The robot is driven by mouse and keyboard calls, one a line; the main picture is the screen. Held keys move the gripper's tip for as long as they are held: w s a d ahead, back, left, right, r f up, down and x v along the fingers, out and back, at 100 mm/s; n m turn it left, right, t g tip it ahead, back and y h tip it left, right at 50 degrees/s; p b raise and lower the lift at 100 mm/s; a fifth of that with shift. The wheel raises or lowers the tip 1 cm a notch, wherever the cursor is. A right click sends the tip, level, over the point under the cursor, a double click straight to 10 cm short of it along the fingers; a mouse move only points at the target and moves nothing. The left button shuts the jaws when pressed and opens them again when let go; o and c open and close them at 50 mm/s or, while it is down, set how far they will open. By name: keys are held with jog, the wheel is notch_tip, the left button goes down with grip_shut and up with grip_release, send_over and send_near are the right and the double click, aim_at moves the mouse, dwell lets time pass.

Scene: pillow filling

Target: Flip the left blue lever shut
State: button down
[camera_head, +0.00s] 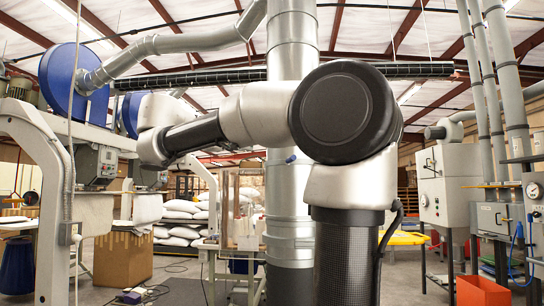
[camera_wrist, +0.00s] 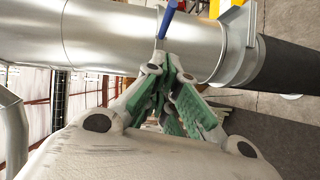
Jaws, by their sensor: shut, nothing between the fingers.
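A blue lever (camera_head: 291,158) sticks out from the thick vertical silver duct (camera_head: 291,205) in the head view, left of my arm's big elbow joint. In the wrist view a blue lever (camera_wrist: 168,19) stands at the silver duct (camera_wrist: 110,35), just beyond my fingertips. My gripper (camera_wrist: 165,62) has green-padded fingers that come together at the tips with nothing held. Its tips look close to the lever's lower end; I cannot tell whether they touch it. In the head view my gripper cannot be made out. Only one blue lever can be made out in each view.
A cardboard box (camera_head: 123,258) stands at lower left, with stacked white sacks (camera_head: 183,222) behind it. A blue round housing (camera_head: 73,84) is at upper left. A dark band (camera_wrist: 290,65) wraps the duct.

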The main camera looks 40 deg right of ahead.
send_near(288, 159)
jog(key=w+d, duration=0.1)
jog(key=w, duration=0.2)
jog(key=d, duration=0.1)
jog(key=s+d, duration=0.2)
jog(key=d, duration=0.1)
jog(key=shift+f, duration=0.25)
jog(key=shift+w, duration=0.1)
jog(key=shift+t, duration=0.3)
